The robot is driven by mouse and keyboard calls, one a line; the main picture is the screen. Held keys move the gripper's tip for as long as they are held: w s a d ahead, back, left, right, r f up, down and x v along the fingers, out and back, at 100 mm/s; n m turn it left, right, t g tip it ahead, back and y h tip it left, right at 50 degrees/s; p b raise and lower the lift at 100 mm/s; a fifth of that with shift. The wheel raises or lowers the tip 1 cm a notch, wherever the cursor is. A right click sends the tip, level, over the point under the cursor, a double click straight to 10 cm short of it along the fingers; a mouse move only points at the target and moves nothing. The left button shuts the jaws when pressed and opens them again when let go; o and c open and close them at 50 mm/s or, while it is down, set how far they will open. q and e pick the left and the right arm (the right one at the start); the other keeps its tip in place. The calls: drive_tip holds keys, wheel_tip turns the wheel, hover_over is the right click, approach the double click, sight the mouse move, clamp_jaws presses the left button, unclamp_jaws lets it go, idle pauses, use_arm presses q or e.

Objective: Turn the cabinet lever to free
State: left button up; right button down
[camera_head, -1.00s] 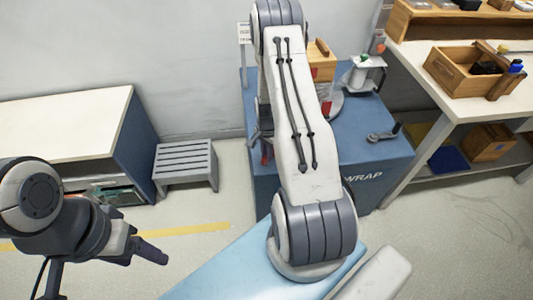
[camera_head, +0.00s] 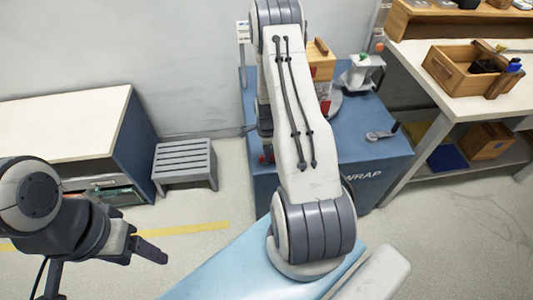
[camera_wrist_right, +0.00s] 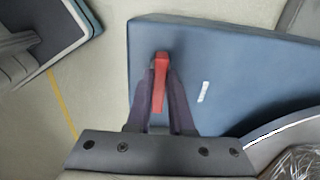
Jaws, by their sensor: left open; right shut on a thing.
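The blue cabinet (camera_head: 375,160) stands behind my right arm in the head view, with "WRAP" on its front. Its blue top (camera_wrist_right: 235,75) fills much of the right wrist view. The red lever (camera_wrist_right: 160,85) shows there between my right fingers, near the panel's left edge, lying roughly along them. A white mark (camera_wrist_right: 204,92) is on the panel to its right. My right gripper (camera_wrist_right: 160,78) is shut on the lever. My left gripper (camera_head: 150,250) is open and empty over the floor.
A grey slatted stool (camera_head: 185,163) and a white-topped cabinet (camera_head: 70,125) stand at left. On the blue cabinet are a crank handle (camera_head: 382,134) and a wooden box (camera_head: 321,60). A workbench (camera_head: 440,75) with a wooden tray (camera_head: 465,70) is at right.

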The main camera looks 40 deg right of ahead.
idle(0.5)
drive_tip(key=c, duration=0.8)
unclamp_jaws()
wheel_tip(320, 180, up, 10)
drive_tip(key=shift+r, duration=0.25)
drive_tip(key=shift+a, duration=0.15)
